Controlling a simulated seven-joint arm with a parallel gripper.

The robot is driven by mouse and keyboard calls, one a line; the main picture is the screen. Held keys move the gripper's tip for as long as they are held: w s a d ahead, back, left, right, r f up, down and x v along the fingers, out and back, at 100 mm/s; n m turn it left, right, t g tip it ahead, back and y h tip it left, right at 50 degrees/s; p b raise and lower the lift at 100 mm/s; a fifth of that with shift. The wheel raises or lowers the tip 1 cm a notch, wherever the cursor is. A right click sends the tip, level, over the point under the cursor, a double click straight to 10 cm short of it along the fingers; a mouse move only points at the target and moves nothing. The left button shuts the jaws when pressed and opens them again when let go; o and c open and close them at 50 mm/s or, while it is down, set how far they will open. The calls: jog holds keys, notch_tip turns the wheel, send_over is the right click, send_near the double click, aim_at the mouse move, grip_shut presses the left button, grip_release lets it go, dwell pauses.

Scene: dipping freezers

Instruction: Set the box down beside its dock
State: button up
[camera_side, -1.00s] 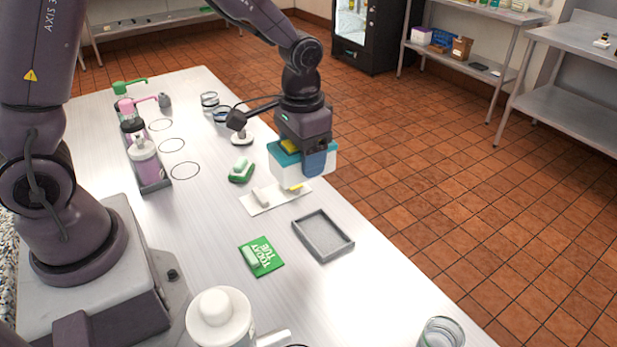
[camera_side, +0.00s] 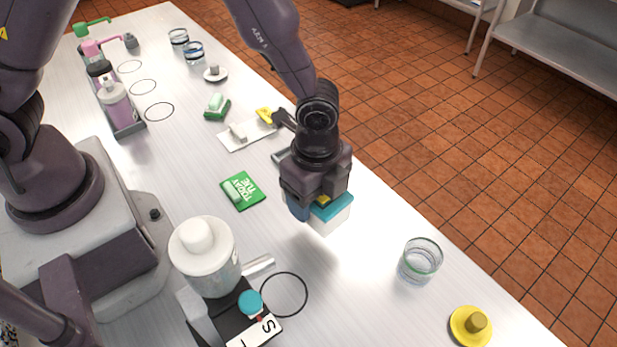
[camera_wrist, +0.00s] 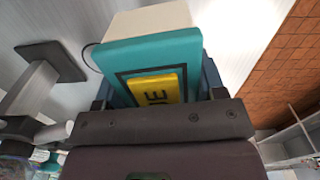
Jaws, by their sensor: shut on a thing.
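The box (camera_side: 330,222) is white with a teal lid and a yellow label. My gripper (camera_side: 318,198) is shut on it from above, low over the near part of the table; I cannot tell whether its base touches. In the wrist view the teal lid (camera_wrist: 118,60) sits between the fingers, with the white body beyond. The grey tray, likely the dock, is almost wholly hidden behind my gripper in the side view; only a small grey edge (camera_side: 279,157) shows at its left.
A green card (camera_side: 243,190) lies left of the box. A white-lidded jar (camera_side: 205,258) and a black stand (camera_side: 225,312) are nearer left. A glass (camera_side: 421,262) and a yellow lid (camera_side: 470,325) stand at right. The table in front of the box is clear.

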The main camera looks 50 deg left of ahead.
jog(key=shift+w+d+m, duration=0.1)
jog(key=shift+w+m, duration=0.05)
jog(key=shift+m, duration=0.45)
jog(key=shift+f, duration=3.1)
jog(key=shift+f, duration=0.35)
jog(key=o, duration=1.1)
jog(key=shift+o, duration=0.2)
jog(key=shift+r, duration=0.1)
jog(key=shift+r, duration=1.4)
